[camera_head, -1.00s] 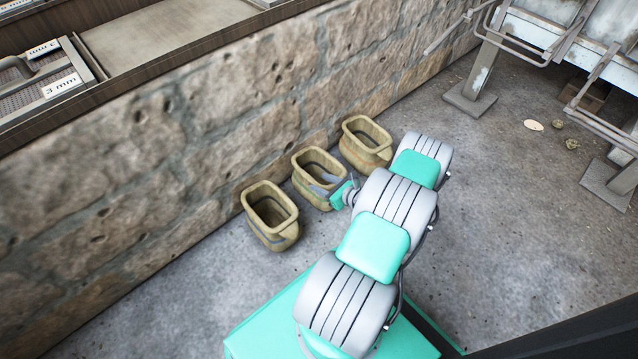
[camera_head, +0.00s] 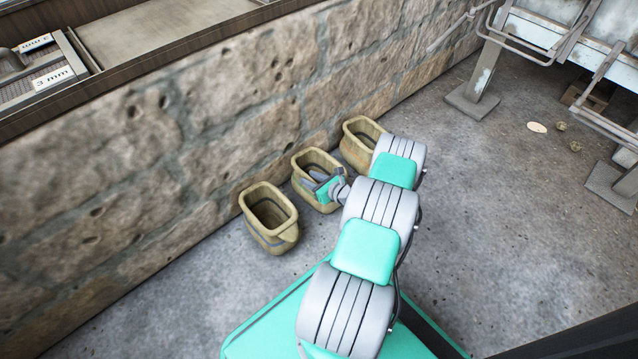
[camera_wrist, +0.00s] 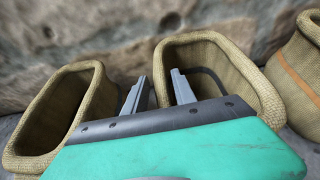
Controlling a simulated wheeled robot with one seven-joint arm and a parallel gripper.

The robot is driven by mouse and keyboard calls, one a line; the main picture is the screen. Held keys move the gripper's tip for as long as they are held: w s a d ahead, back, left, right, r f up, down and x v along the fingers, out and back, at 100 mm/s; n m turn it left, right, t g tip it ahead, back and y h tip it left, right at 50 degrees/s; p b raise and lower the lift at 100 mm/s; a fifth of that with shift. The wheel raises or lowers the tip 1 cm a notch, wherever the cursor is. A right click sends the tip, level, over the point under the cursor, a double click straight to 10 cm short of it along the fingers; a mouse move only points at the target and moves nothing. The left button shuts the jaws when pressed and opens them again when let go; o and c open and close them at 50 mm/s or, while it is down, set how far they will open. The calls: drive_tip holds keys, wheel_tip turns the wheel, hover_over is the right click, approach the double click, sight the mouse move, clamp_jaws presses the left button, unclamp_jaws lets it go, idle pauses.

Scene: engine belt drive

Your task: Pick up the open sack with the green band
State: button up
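Three open tan sacks stand in a row on the floor by the stone wall: the left sack (camera_head: 283,240), the middle sack (camera_head: 303,190) and the right sack (camera_head: 352,155). The left sack has a dull grey-blue band. In the wrist view the right sack (camera_wrist: 297,60) has an orange band. My gripper (camera_head: 316,181) is at the middle sack's mouth. In the wrist view its open fingers (camera_wrist: 158,92) appear on either side of the middle sack's (camera_wrist: 258,85) left rim; contact cannot be told.
The stone wall (camera_head: 180,150) rises close behind the sacks. A bench with a tray (camera_head: 150,30) is above it. Metal frames (camera_head: 478,85) stand at the upper right, with small debris (camera_head: 537,127) on the floor. The floor right of my arm is mostly clear.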

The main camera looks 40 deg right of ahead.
clamp_jaws()
idle(1.0)
